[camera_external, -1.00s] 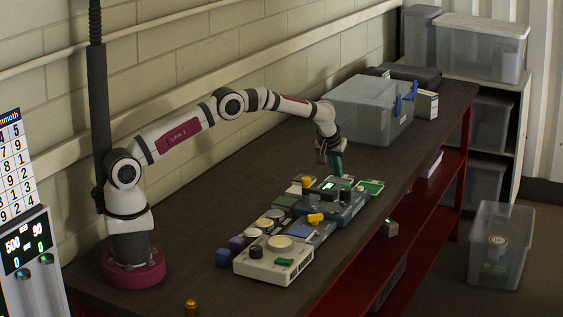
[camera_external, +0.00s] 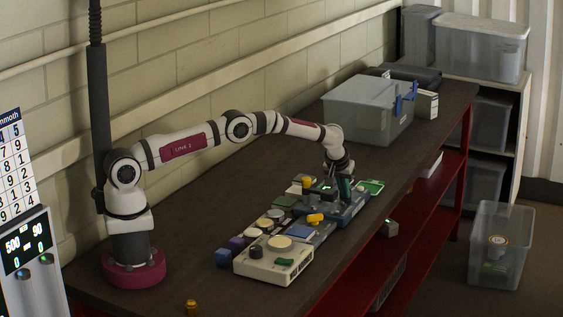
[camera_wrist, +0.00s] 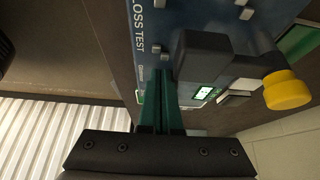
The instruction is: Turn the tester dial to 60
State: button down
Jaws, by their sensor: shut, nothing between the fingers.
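The tester is a blue box (camera_external: 338,212) in the row of devices on the bench. In the wrist view its blue face (camera_wrist: 175,15) carries the words "LOSS TEST", a small lit green display (camera_wrist: 206,93) and small grey studs. A dark grey knob (camera_wrist: 203,50), which looks like the dial, stands up from the face. I cannot read its setting. My gripper (camera_wrist: 160,76) has green fingers, shut and empty, close beside the knob at its left in the wrist view. I cannot tell if they touch it. In the external view the gripper (camera_external: 346,198) is low over the tester.
A yellow knob (camera_wrist: 288,90) stands near the tester's display side. A cream device (camera_external: 272,262), several small blocks and discs, and a green tray (camera_external: 371,186) crowd around the tester. A grey bin (camera_external: 366,110) stands behind. The bench (camera_external: 225,180) is clear on the wall side.

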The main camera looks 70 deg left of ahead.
jog(key=shift+w+a, duration=0.1)
jog(key=shift+a, duration=0.15)
dwell(0.4)
jog(key=shift+s+a, duration=0.15)
jog(key=shift+s, duration=0.05)
jog(key=shift+s+a, duration=0.2)
jog(key=shift+s, duration=0.1)
jog(key=shift+s+a, duration=0.15)
jog(key=shift+a, duration=0.25)
dwell(0.4)
